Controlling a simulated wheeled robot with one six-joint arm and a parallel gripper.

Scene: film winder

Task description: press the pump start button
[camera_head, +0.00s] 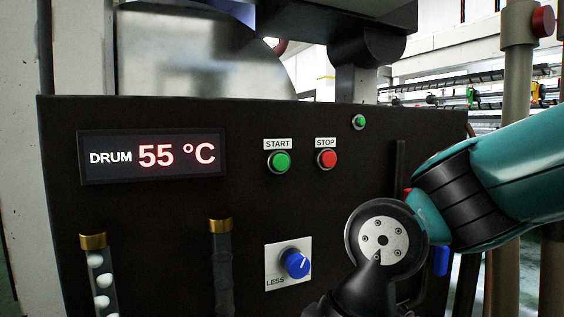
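A dark control panel (190,220) fills the middle of the head view. A round green button (280,162) sits under a white START label (278,144). A round red button (327,159) under a STOP label is just to its right. A smaller green button or lamp (359,122) without a readable label is higher up, further right. No label reading "pump" shows. My arm comes in from the right, in front of the panel's lower right. My gripper is out of view, below the bottom edge or hidden behind my arm links.
A display (152,156) reads DRUM 55 °C. A blue knob (296,263) on a white plate is below the buttons. Two brass-capped tubes stand at the lower left, one with white balls (97,281). A pole with a red button (542,22) is at the upper right. Space before START looks clear.

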